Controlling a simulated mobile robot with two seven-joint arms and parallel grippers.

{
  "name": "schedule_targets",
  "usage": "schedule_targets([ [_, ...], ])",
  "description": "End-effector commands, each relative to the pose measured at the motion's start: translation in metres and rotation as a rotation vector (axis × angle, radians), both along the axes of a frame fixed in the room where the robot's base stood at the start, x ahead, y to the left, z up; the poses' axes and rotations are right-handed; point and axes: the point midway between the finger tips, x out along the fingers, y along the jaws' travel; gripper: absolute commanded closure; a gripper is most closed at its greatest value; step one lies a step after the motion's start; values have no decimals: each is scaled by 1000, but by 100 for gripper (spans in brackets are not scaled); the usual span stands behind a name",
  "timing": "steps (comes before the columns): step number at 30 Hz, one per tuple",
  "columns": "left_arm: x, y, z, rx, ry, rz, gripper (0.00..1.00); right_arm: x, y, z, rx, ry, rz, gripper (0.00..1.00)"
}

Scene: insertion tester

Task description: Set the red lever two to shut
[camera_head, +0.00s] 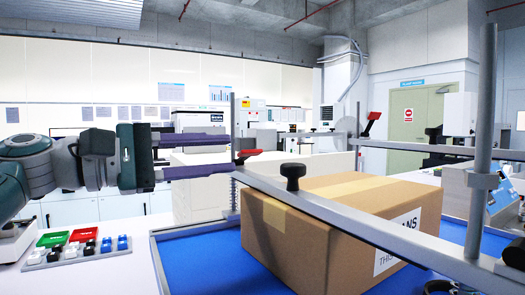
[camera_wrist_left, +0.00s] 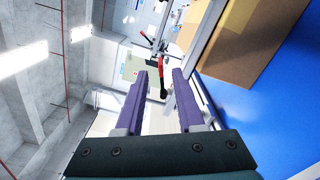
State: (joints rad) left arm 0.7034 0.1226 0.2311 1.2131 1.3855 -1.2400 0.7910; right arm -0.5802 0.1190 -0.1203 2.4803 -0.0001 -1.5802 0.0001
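Two red levers sit on the metal frame. The near red lever (camera_head: 247,154) is at the left post, its handle lying roughly level; the far red lever (camera_head: 374,116) is at the back post, its handle tilted up. Which one is lever two I cannot tell. My left gripper (camera_head: 233,153) is open and empty, with purple fingers pointing at the near lever. In the left wrist view the near lever (camera_wrist_left: 161,68) shows between and just beyond the fingertips (camera_wrist_left: 160,76); contact is not visible. My right gripper is not in view.
A cardboard box (camera_head: 290,235) stands on the blue surface (camera_head: 205,262) under the frame's rail (camera_head: 345,215), which carries a black knob (camera_head: 293,172). A panel of coloured switches (camera_head: 75,250) is at the lower left. A metal post (camera_head: 485,130) stands at right.

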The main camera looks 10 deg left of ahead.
Motion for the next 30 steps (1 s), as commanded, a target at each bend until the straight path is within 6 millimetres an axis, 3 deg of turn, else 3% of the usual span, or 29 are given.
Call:
schedule_targets([
  [6, 17, -24, 0, 0, 0, -1, 62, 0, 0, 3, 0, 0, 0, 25],
  [17, 21, -29, -1, 4, -1, 0, 62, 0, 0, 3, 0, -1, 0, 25],
  [27, 21, -29, -1, 4, -1, 0, 100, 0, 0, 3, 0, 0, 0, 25],
  [30, 21, -29, -1, 4, -1, 0, 100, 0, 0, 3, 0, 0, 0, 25],
])
